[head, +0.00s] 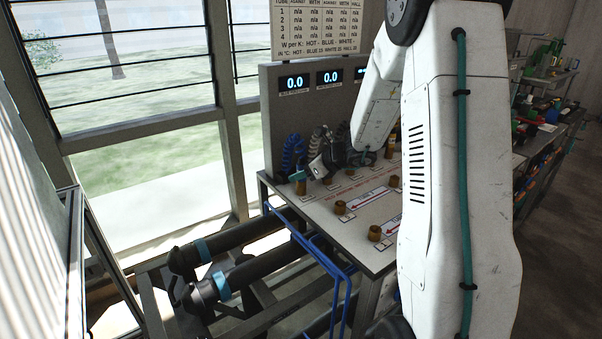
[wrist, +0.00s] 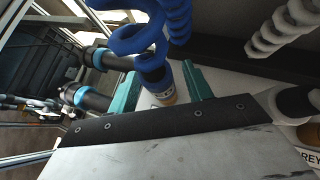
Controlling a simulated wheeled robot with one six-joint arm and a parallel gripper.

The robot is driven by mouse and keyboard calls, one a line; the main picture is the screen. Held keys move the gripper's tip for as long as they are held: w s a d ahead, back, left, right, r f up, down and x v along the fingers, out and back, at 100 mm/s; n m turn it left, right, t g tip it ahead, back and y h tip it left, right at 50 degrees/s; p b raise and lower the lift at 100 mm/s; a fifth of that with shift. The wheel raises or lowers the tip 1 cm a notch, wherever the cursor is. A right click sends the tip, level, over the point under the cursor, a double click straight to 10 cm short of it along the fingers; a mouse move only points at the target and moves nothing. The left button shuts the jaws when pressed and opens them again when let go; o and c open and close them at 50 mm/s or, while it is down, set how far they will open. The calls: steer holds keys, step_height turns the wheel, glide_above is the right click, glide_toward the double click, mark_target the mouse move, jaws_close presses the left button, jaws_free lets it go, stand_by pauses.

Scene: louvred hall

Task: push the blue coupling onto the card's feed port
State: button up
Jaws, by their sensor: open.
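The blue coupling is a dark sleeve (wrist: 154,80) at the end of a blue coiled hose (wrist: 150,35) in the wrist view. A brass port or stub (wrist: 167,98) shows at its lower end; I cannot tell how far the sleeve is over it. The hose also shows in the head view (head: 291,152). My gripper (wrist: 162,86) is open, with one teal finger on either side of the coupling; contact is unclear. In the head view my gripper (head: 299,177) is at the bench's left end, above a brass fitting (head: 300,188). The card (head: 318,25) hangs above the display panel.
Several brass ports (head: 340,207) stand on the bench top (head: 352,190), with red arrows printed between them. A white coiled hose (wrist: 284,26) is to the right in the wrist view. The display panel (head: 280,108) rises behind. Black pipes (head: 235,235) lie below left.

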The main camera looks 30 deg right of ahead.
mark_target(302, 164)
jaws_close()
steer(key=shift+r, duration=0.1)
steer(key=shift+r, duration=3.4)
